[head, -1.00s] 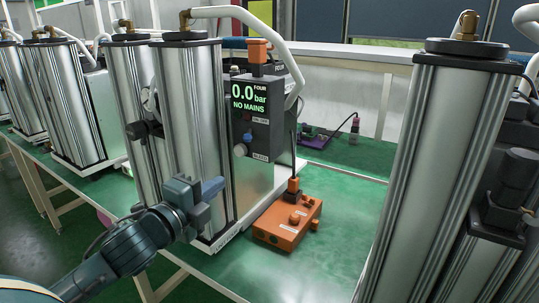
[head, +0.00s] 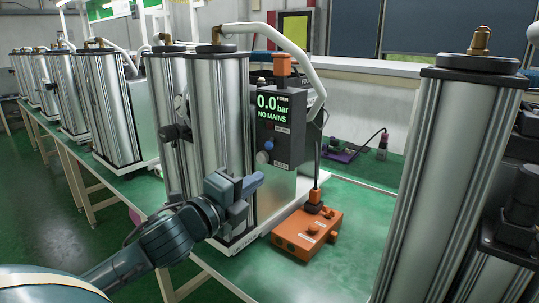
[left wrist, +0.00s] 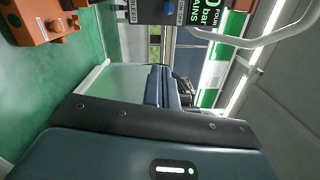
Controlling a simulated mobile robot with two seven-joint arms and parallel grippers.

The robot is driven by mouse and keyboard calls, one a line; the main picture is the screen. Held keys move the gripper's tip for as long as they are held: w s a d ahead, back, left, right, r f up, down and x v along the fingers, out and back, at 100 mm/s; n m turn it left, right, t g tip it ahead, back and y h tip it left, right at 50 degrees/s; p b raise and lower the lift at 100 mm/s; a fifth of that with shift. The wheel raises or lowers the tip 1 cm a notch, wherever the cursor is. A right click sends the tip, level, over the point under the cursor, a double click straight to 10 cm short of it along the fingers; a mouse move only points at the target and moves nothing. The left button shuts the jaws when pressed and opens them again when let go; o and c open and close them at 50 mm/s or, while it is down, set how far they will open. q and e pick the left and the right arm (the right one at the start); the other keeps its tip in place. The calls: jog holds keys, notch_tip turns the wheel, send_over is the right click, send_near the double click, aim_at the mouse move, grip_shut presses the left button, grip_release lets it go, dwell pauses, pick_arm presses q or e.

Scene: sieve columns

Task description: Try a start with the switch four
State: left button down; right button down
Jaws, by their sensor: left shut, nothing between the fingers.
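The dark control box of unit four (head: 285,140) stands beside two silver columns. Its screen (head: 272,105) reads "FOUR", "0.0 bar", "NO MAINS". Below it are an ON/OFF label, a small blue switch (head: 269,145) and a grey knob (head: 262,158) near the BLEED label. In the left wrist view the box shows sideways at the top, with the blue switch (left wrist: 170,9) at the edge. My left gripper (head: 250,184) is shut and empty, in front of the columns and below the knobs, apart from them in the picture. My right gripper is not in view.
An orange box (head: 307,233) with a dark lead sits on the green bench right of the unit. A large column (head: 450,180) stands close at the right. Several similar columns line the bench at left. A purple board (head: 340,153) lies behind. Green bench between is clear.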

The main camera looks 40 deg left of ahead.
aim_at(271, 142)
pick_arm(q)
jog(key=w+a+r+p, duration=0.1)
jog(key=w+a+p, duration=0.2)
jog(key=w, duration=0.7)
jog(key=shift+w+a, duration=0.2)
jog(key=shift+w, duration=0.15)
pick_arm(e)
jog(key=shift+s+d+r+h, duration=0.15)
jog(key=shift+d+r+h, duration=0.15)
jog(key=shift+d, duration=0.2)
pick_arm(q)
jog(key=shift+r, duration=0.1)
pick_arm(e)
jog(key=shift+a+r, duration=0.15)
